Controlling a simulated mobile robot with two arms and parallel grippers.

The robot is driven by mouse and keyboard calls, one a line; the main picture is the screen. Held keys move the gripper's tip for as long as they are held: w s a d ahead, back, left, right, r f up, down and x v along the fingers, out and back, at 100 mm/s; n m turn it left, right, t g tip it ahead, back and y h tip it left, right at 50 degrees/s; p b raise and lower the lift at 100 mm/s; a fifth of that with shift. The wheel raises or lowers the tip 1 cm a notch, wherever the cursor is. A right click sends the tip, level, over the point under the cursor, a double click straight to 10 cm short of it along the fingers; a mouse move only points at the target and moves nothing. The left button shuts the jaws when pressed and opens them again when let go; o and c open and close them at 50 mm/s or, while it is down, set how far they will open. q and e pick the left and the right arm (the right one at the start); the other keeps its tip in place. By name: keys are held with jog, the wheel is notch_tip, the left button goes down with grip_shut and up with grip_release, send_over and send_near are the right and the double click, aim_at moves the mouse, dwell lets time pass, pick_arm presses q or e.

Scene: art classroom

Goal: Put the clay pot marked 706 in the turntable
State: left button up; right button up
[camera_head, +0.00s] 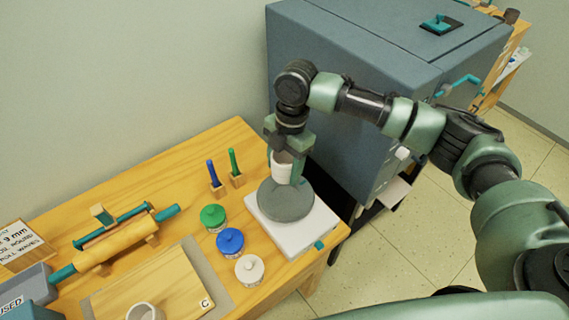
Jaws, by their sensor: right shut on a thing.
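My right gripper (286,164) reaches in from the right and points down over the turntable. It is shut on a small whitish pot (282,171), partly hidden by the fingers; no number on it can be read. The turntable has a round grey disc (285,206) on a white square base (309,233) at the right end of the wooden table. The pot is over the back part of the disc; I cannot tell whether its bottom touches it. My left gripper is not in view.
Jars with green (213,216), blue (230,241) and white (249,269) lids stand left of the turntable. Two upright tools (213,174) are behind them. A board (180,287) with a pale cup (146,312) and a roller (115,241) lie left. A blue-grey cabinet (330,115) stands behind.

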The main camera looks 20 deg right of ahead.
jog(key=shift+d+f+b, duration=0.1)
jog(key=shift+f+b, duration=0.65)
jog(key=shift+f, duration=0.2)
notch_tip(320, 180, down, 3)
jog(key=b, duration=0.3)
jog(key=shift+d, duration=0.1)
jog(key=shift+f, duration=0.25)
jog(key=shift+w+f+b, duration=0.1)
jog(key=shift+f+b, duration=0.35)
jog(key=shift+f, duration=1.4)
jog(key=o, duration=1.6)
jog(key=shift+c, duration=0.2)
jog(key=shift+r, duration=0.1)
